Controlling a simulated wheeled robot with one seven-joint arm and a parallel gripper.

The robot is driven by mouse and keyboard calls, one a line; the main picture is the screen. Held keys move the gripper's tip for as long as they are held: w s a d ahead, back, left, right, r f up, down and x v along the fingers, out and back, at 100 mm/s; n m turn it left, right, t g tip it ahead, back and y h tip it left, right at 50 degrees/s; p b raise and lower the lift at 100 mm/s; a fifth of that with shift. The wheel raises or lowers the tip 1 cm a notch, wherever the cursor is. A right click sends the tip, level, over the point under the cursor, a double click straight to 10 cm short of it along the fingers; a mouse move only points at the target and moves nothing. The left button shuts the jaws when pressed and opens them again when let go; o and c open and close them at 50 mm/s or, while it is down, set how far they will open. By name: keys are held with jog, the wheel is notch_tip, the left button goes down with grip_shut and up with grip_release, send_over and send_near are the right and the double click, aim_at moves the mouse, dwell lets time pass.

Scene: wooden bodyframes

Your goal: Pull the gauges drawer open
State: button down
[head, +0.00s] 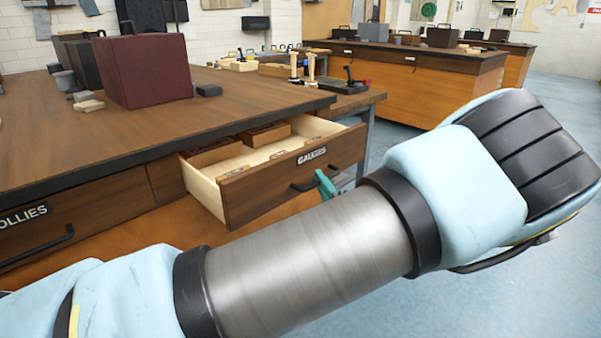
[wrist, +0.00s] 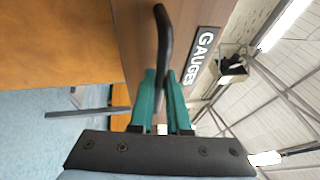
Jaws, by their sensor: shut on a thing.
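The gauges drawer (head: 262,192) stands partly open in the workbench in the head view. Its brown front carries a "GAUGES" label (head: 311,155), and wooden dividers and blocks show inside. The label also appears turned sideways in the wrist view (wrist: 201,57). A black bar handle (wrist: 164,42) crosses the drawer front. My gripper (wrist: 163,80) has teal fingers shut on this handle. In the head view only a teal finger (head: 325,185) shows at the handle; my arm hides the rest.
A dark red box (head: 146,70) and small grey blocks stand on the bench top (head: 200,105). A shut drawer (head: 75,220) with its own handle lies to the left. Another bench (head: 420,70) stands behind. Blue floor (head: 560,90) is clear at right.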

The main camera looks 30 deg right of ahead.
jog(key=s+d, duration=0.1)
jog(key=s, duration=0.5)
jog(key=shift+s+d, duration=0.1)
jog(key=c, duration=0.9)
grip_release()
jog(key=b+v, duration=0.1)
jog(key=v, duration=0.9)
jog(key=shift+s, duration=0.4)
